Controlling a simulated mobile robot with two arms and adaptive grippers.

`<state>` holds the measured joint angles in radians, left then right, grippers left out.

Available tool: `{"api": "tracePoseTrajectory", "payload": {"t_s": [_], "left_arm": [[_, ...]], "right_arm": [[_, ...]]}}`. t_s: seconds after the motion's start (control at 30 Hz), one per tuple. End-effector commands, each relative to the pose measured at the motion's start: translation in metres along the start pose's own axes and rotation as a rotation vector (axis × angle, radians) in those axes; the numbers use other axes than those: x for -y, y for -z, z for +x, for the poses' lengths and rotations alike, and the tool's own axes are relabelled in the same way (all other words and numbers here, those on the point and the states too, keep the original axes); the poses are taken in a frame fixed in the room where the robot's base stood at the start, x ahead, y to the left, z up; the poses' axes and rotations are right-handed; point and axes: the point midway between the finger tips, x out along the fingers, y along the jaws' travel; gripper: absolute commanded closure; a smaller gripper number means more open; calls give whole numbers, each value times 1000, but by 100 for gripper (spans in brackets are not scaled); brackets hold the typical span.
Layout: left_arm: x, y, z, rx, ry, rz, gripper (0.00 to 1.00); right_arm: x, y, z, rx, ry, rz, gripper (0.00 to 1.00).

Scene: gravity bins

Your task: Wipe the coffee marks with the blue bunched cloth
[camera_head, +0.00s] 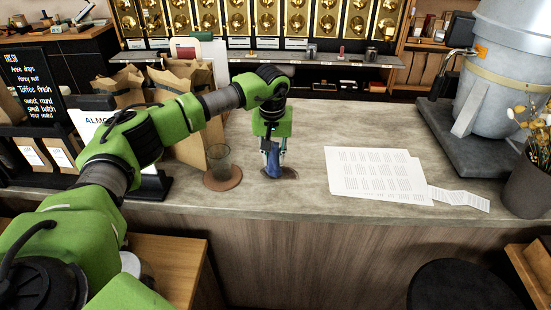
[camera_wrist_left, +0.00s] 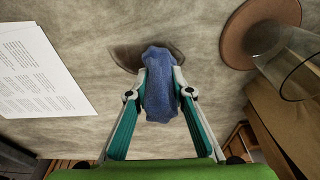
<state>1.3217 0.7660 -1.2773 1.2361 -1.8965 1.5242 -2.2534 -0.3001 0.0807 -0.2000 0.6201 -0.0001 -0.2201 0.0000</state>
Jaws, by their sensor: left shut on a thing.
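My left gripper (camera_head: 273,146) is over the counter near its front edge, fingers pointing down. It is shut on the blue bunched cloth (camera_head: 273,164), which also shows between the fingers in the left wrist view (camera_wrist_left: 160,88). A dark brown coffee mark (camera_head: 285,172) lies on the counter at the cloth. In the left wrist view the mark (camera_wrist_left: 127,55) spreads out from behind the cloth on both sides. The cloth is at or just above the mark; I cannot tell if it touches. My right gripper is not in view.
A glass (camera_head: 218,160) stands on a round brown coaster (camera_head: 224,184) left of the cloth. Printed sheets (camera_head: 375,173) lie to the right. Paper bags (camera_head: 185,85) stand behind my left arm. A flower pot (camera_head: 530,186) is far right. The counter (camera_head: 315,118) behind the cloth is clear.

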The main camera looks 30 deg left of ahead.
Motion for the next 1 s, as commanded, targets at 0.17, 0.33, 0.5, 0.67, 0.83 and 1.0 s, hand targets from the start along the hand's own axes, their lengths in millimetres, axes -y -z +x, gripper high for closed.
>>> {"api": "tracePoseTrajectory", "payload": {"t_s": [0.17,0.33,0.5,0.67,0.83,1.0], "left_arm": [[0,0,0,0,1,0,100],[6,5,1,-1,1,-1,100],[14,14,3,-1,1,-2,100],[22,22,5,-1,1,-2,100],[27,26,6,-1,2,0,100],[28,27,6,0,2,0,100]], "right_arm": [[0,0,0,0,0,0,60],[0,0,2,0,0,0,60],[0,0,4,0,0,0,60],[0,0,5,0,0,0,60],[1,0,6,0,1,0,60],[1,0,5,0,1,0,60]]}}
